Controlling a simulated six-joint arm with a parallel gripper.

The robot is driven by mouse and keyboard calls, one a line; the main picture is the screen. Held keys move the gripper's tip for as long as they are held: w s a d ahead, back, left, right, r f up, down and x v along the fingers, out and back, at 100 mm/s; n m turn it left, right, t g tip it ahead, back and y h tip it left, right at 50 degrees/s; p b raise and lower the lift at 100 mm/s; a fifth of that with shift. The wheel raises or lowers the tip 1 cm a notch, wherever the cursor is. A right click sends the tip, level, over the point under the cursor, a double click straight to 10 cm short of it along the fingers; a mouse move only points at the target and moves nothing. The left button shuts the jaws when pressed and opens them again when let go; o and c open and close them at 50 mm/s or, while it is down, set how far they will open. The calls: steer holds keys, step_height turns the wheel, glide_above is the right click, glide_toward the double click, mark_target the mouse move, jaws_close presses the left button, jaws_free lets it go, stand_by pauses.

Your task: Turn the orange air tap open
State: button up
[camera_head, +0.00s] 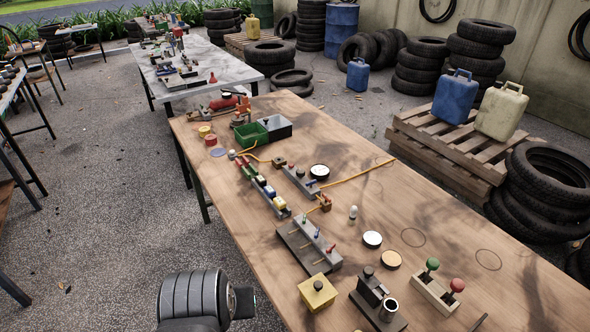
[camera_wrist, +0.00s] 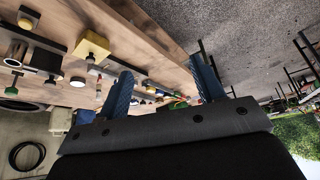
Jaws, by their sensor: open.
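An orange upright part (camera_head: 243,104), which looks like the air tap, stands at the far left end of the wooden table beside a red cylinder (camera_head: 222,103). It is small in the head view, and I cannot tell its handle's position. My gripper (camera_wrist: 161,68) shows in the wrist view with its two blue fingers wide apart and nothing between them. It is off the table's left side, far from the orange part. In the head view only a dark part of my arm shows at the bottom, and the fingers are not visible.
A green bin (camera_head: 251,134) and a grey bin (camera_head: 277,128) stand close in front of the orange part. A rail with coloured blocks (camera_head: 262,186), a pegged grey block (camera_head: 308,244) and a yellow box (camera_head: 318,291) line the near left side.

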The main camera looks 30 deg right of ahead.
steer(key=w+d+r+m+g, duration=0.1)
steer(key=w+d+r+m, duration=0.2)
steer(key=w+d+r, duration=0.45)
steer(key=w+d+r+m+g, duration=0.25)
steer(key=w+d+r, duration=0.25)
steer(key=w+d, duration=0.55)
steer(key=m+g+y, duration=0.1)
steer(key=m+y, duration=0.1)
steer(key=m, duration=0.6)
glide_above(327, 196)
step_height(327, 196, down, 10)
steer(key=f, duration=0.1)
steer(key=shift+n, duration=0.25)
step_height(327, 196, down, 16)
steer(key=shift+f, duration=0.2)
steer(key=c, duration=1)
